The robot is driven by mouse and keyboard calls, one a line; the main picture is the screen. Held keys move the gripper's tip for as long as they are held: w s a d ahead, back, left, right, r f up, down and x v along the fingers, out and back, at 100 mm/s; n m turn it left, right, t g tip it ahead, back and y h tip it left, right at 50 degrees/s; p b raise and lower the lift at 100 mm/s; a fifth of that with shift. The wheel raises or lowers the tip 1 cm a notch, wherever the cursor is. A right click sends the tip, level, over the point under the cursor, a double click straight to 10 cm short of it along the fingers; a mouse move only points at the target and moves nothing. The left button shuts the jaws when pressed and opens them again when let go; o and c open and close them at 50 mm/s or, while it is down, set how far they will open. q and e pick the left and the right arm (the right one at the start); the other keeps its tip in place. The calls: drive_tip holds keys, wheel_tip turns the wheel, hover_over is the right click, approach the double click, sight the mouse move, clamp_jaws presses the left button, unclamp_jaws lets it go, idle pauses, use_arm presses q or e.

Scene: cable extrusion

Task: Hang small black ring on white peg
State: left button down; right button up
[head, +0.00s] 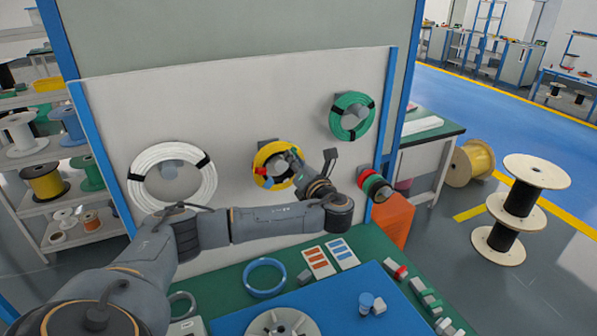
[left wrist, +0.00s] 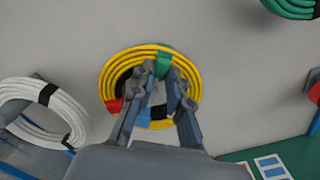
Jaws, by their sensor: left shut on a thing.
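My left gripper (head: 283,166) is at the yellow cable coil (head: 259,163) on the upright panel. In the left wrist view its fingertips (left wrist: 162,78) are at the coil's upper part, by a green band (left wrist: 164,64), and it is shut on the coil (left wrist: 110,78). The coil also carries red, blue and black bands. A grey peg block (head: 267,143) shows at its top edge; whether the coil rests on it is hidden. I cannot make out a white peg. My right gripper is not in view.
A white coil (head: 138,178) and a green coil (head: 338,108) hang on the panel at either side. The green table (head: 225,283) below holds a blue ring (head: 248,278), cards and small parts. An orange bin (head: 394,219) stands at the right.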

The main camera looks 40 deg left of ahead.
use_arm(q)
drive_tip(key=shift+b+x, duration=0.75)
drive_tip(key=shift+x, duration=0.3)
drive_tip(key=shift+f, duration=0.25)
drive_tip(key=shift+f+p, duration=0.3)
drive_tip(key=shift+d, duration=0.1)
drive_tip(key=c, duration=1.3)
unclamp_jaws()
drive_tip(key=shift+w+f, duration=0.1)
drive_tip(key=shift+f, duration=0.05)
drive_tip(key=shift+o, duration=0.5)
drive_tip(key=shift+w+f, duration=0.1)
drive_tip(key=shift+w, duration=0.1)
drive_tip(key=shift+s, duration=0.15)
